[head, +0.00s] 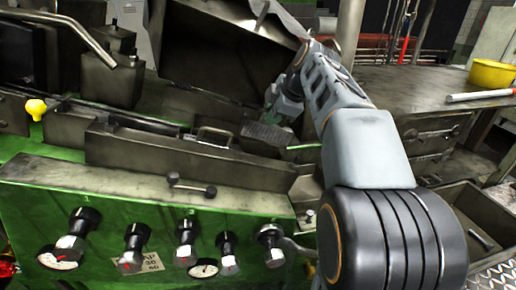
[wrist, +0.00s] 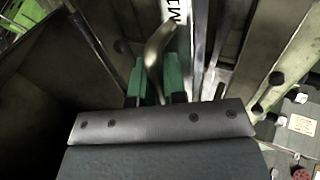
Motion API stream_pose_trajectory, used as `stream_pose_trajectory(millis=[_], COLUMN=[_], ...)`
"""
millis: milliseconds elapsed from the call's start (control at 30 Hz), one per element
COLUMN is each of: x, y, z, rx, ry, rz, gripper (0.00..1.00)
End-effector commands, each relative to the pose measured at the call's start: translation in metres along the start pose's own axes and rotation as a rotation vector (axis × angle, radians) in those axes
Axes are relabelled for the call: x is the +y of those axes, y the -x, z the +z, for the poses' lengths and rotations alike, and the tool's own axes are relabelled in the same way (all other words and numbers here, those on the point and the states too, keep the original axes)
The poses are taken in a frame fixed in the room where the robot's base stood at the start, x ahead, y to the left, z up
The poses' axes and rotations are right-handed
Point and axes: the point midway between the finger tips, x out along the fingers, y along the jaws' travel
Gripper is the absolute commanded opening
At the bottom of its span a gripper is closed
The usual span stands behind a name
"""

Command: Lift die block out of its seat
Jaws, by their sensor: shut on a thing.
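My gripper (wrist: 155,84) has green fingers. They are shut on a curved, brass-toned metal handle (wrist: 155,50), which rises between them in the wrist view. In the head view my gripper (head: 284,116) reaches down into the green machine's trough, right of centre. A dark grey, rough-topped block (head: 266,134) lies just below the fingers and looks like the die block. I cannot tell whether the handle belongs to it, or whether it sits in its seat or is clear of it. My gripper's grey plate hides what lies under the fingers in the wrist view.
A steel rail (head: 190,160) borders the trough in front. A large dark open housing (head: 215,55) stands behind it. Knobs and gauges line the green front panel (head: 130,205). A bench at right holds a yellow bowl (head: 493,74). An open drawer (head: 475,215) is below.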

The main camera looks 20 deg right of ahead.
Motion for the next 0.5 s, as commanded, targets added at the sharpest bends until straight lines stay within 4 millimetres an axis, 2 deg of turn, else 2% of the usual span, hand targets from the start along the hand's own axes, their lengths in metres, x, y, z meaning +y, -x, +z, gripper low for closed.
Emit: stream_pose_trajectory(millis=[500], x=[-0.019], y=[0.030], z=[-0.008], rx=[-0.100], ry=[0.060], rz=[0.008], gripper=[0.00])
